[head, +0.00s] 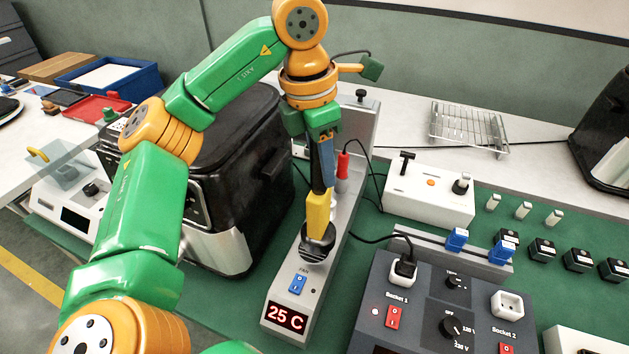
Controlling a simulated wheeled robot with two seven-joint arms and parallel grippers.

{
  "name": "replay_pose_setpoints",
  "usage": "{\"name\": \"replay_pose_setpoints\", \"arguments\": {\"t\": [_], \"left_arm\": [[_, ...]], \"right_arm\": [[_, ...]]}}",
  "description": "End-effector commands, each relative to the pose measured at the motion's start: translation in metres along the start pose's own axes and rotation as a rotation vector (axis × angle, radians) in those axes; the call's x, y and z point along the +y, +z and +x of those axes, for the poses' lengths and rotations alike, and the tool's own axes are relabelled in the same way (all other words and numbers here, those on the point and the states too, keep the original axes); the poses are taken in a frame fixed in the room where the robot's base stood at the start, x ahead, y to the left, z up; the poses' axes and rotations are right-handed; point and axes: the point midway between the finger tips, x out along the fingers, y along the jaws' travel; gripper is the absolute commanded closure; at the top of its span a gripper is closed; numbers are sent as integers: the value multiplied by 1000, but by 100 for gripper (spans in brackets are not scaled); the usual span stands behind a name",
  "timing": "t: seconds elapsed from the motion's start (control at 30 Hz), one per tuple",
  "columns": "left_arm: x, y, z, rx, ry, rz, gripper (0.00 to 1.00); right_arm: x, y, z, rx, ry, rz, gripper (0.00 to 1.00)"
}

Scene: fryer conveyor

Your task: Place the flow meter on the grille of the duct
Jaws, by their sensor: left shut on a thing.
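My left gripper (322,138) points down above the grey duct unit (282,285), with its arm coming in from the left. It is shut on the flow meter, an upright dark and yellow piece (317,212) whose yellow part hangs lowest. The dark round grille (318,252) with light slats is on the top of the duct, behind a red "25 C" display. The yellow end overlaps the grille's far part in the picture. I cannot tell whether they touch. The fingertips are partly hidden by the wrist. My right gripper is out of view.
A black fryer (245,170) stands close to the left of the duct. A red plug (342,165) with a black cable is just right of the gripper. A dark socket box (425,305) and a white switch box (428,190) stand to the right. A wire rack (468,128) lies behind.

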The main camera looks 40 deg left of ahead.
Motion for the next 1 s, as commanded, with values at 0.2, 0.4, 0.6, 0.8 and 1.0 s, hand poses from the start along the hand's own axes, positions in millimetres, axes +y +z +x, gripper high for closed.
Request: {"name": "replay_pose_setpoints", "arguments": {"t": [0.2,0.4,0.6,0.8,1.0], "left_arm": [[14,-11,30,3,0,0,100],[13,-12,46,-3,0,0,100],[13,-12,48,-3,0,-1,100],[13,-13,48,-2,0,-1,34],[13,-12,48,-2,-1,-1,34]], "right_arm": [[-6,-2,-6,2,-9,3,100],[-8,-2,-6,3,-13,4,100],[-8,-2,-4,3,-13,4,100],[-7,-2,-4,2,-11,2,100],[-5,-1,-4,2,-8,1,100]]}}
